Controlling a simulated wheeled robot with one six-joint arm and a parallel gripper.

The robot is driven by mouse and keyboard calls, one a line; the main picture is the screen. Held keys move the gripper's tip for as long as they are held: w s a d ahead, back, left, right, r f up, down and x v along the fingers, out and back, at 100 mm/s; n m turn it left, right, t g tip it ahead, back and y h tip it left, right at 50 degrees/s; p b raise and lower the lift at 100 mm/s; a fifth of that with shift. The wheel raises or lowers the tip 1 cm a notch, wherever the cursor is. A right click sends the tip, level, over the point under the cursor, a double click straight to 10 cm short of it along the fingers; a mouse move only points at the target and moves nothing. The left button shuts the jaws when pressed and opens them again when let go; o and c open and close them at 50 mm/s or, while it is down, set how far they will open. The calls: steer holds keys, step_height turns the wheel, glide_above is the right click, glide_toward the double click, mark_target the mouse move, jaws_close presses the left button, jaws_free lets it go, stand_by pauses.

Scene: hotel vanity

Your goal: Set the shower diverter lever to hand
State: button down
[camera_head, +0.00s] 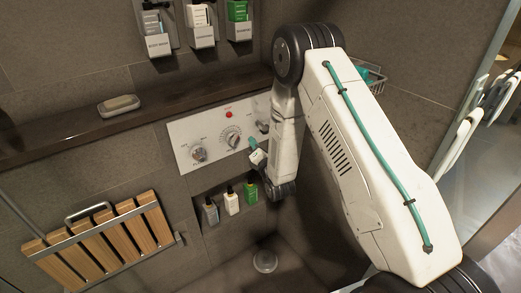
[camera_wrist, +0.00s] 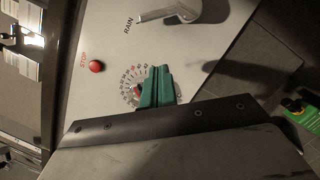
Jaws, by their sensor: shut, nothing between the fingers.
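The shower control panel (camera_head: 182,143) is a pale plate on the tiled wall. The diverter lever (camera_wrist: 195,13) is a grey metal handle at the top edge of the wrist view. Its narrow end reaches toward the printed word RAIN, and part of it is cut off by the frame. In the head view the lever (camera_head: 263,127) is small and close beside my arm. My gripper (camera_wrist: 157,88) is shut, with its teal fingertips together in front of the dial and apart from the lever. In the head view my gripper (camera_head: 254,144) is below the lever. No HAND label is readable.
A red STOP button (camera_wrist: 96,66) and a temperature dial (camera_head: 231,137) are on the panel near my gripper. A flow knob (camera_head: 198,153) sits farther left. Bottles (camera_head: 231,200) stand in a niche below. A dark ledge (camera_head: 60,141) runs above the panel.

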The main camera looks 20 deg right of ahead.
mark_target(260, 124)
steer(key=w, duration=0.1)
steer(key=w+r, duration=0.1)
steer(key=w, duration=0.1)
steer(key=shift+d, duration=0.1)
steer(key=shift+w+d+r, duration=0.2)
steer(key=shift+d+r, duration=0.5)
steer(key=shift+d, duration=0.2)
steer(key=shift+w+d+r, duration=0.1)
steer(key=shift+d+r, duration=0.15)
